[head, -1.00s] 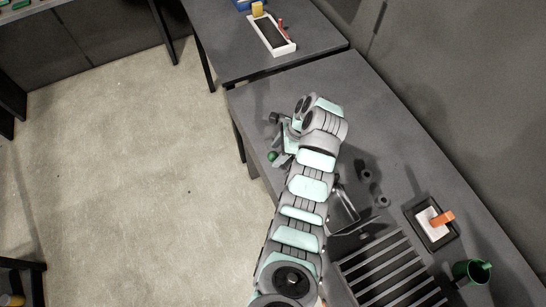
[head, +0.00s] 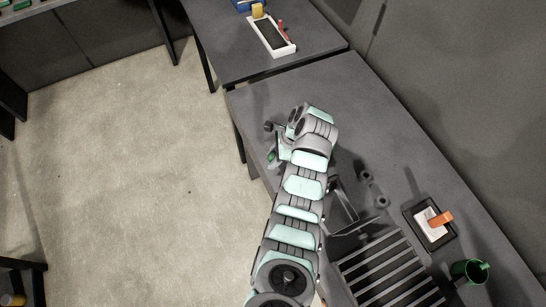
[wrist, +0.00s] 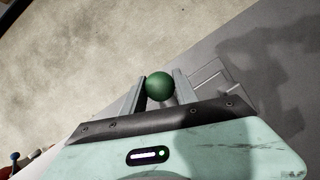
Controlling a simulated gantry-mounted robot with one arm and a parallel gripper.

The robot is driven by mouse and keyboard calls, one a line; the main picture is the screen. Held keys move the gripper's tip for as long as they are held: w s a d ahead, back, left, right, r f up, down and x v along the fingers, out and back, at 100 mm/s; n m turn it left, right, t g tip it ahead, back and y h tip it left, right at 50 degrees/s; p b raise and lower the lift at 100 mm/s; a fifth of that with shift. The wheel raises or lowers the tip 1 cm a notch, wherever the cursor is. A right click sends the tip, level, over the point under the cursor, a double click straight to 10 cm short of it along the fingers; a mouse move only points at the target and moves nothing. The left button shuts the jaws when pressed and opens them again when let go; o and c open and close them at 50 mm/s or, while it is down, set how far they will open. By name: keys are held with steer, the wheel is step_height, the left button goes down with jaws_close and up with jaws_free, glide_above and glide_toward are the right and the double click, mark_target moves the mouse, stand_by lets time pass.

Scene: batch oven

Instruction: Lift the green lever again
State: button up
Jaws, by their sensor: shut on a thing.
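The green lever's round knob (wrist: 160,86) is between my two fingers in the wrist view, near the tabletop's edge. My gripper (wrist: 158,92) is shut on this knob. In the head view, a small bit of the green knob (head: 271,156) shows beside my gripper at the table's left edge. My arm hides most of the lever and its mount there, so I cannot tell its exact tilt.
A slatted rack (head: 385,270) lies on the table at the front right. A white tray (head: 289,49) is on the far table.

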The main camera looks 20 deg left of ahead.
jaws_close()
stand_by(0.9)
